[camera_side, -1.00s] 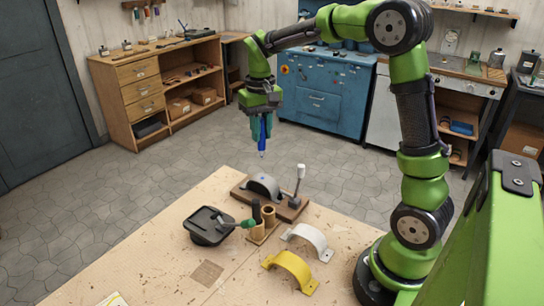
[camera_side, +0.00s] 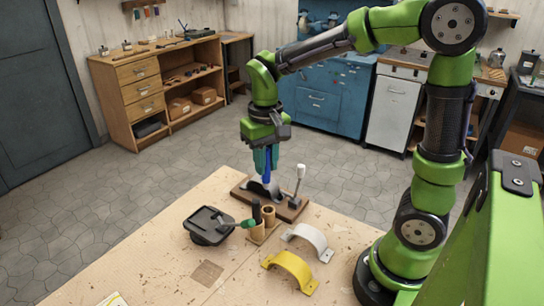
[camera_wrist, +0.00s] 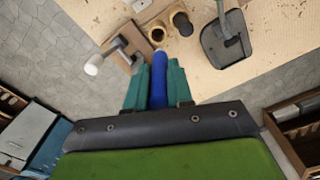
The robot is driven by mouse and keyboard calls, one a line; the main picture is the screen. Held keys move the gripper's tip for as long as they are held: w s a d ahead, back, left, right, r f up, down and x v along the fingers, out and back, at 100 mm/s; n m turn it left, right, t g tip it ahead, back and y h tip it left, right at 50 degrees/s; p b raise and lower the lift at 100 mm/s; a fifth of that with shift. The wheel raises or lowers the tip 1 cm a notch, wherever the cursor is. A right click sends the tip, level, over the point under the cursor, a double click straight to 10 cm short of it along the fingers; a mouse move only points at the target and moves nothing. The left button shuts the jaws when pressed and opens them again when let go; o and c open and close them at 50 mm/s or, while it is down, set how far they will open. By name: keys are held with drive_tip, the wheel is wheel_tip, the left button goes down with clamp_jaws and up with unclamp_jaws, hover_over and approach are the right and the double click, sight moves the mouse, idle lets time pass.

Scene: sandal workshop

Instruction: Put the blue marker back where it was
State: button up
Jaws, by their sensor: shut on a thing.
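My gripper (camera_side: 265,163) is shut on the blue marker (camera_side: 267,167), which hangs upright with its tip down. The marker also shows in the wrist view (camera_wrist: 159,78) between the teal fingers (camera_wrist: 159,84). One tube (camera_side: 268,215) looks empty; a black item (camera_side: 256,210) stands in another. In the wrist view, two round tube openings show beyond the marker.
A black tray (camera_side: 203,236) with a green-handled tool lies left of the holder. White (camera_side: 309,238) and yellow (camera_side: 291,266) arches lie to the right.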

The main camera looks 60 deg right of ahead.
drive_tip(key=shift+m, duration=0.3)
wheel_tip(320, 180, down, 11)
drive_tip(key=shift+s+r, duration=0.15)
drive_tip(key=shift+f, duration=0.2)
drive_tip(key=o, duration=0.5)
drive_tip(key=shift+r, duration=0.1)
wheel_tip(320, 180, up, 12)
drive_tip(key=shift+r, duration=0.15)
drive_tip(key=shift+s+a+r+n+t+y, duration=0.3)
drive_tip(key=shift+s+a+r+t, duration=0.5)
drive_tip(key=shift+s+t, duration=0.55)
drive_tip(key=shift+s+a+r+n+t+y, duration=0.15)
drive_tip(key=shift+s+a+r+t+y, duration=0.25)
drive_tip(key=shift+s+r+t, duration=0.95)
drive_tip(key=shift+s+a+r+n+t+y, duration=0.3)
drive_tip(key=shift+s+a+r+t, duration=0.5)
drive_tip(key=shift+s, duration=1)
